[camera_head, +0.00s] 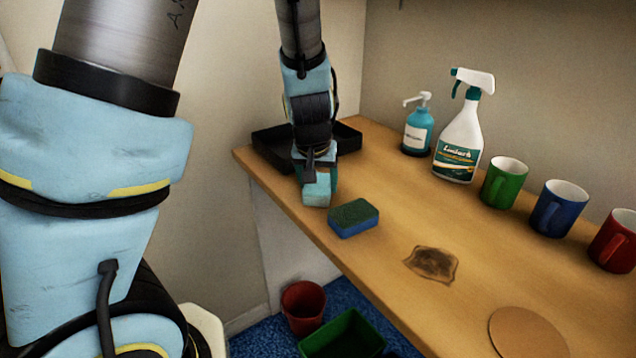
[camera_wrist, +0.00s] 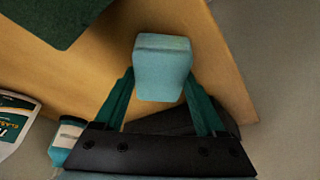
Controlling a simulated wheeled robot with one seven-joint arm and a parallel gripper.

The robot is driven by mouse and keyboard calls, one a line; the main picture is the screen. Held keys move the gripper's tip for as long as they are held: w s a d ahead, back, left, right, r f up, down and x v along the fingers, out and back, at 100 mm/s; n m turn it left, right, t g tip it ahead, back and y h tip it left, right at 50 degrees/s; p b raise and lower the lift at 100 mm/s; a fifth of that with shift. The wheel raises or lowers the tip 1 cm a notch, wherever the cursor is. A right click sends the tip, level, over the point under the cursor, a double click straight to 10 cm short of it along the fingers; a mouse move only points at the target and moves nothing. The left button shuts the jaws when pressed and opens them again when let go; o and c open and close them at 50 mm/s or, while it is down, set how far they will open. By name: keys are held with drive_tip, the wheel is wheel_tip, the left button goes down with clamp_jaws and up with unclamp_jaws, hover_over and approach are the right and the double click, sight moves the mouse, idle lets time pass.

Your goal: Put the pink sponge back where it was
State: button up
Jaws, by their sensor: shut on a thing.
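I see no pink sponge in either view. My gripper (camera_head: 318,178) is shut on a pale blue-green block (camera_head: 316,193), close to the table's left edge. The block also shows in the wrist view (camera_wrist: 163,68), between the two green fingers. I cannot tell whether it touches the tabletop. A blue sponge with a dark green top (camera_head: 353,218) lies on the wooden table (camera_head: 400,205), just right of and nearer than the held block. Its green top fills the upper left of the wrist view (camera_wrist: 55,18).
A black tray (camera_head: 349,137) lies behind my gripper. A soap bottle (camera_head: 418,130), a spray bottle (camera_head: 460,140) and green (camera_head: 502,185), blue (camera_head: 557,210) and red (camera_head: 612,243) mugs line the back. A dark stain (camera_head: 432,263) and round mat (camera_head: 528,333) are in front. Bins stand below.

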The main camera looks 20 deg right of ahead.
drive_tip(key=shift+f, duration=0.15)
drive_tip(key=o, duration=1.3)
drive_tip(key=shift+c, duration=0.2)
drive_tip(key=p+v, duration=0.6)
drive_tip(key=v, duration=0.6)
drive_tip(key=shift+a, duration=0.15)
drive_tip(key=s+a+n+g+y, duration=0.1)
drive_tip(key=a+n, duration=0.3)
drive_tip(key=a, duration=2)
drive_tip(key=shift+s+a+r+n+g+y, duration=0.3)
drive_tip(key=shift+g+y, duration=0.2)
drive_tip(key=shift+g, duration=0.2)
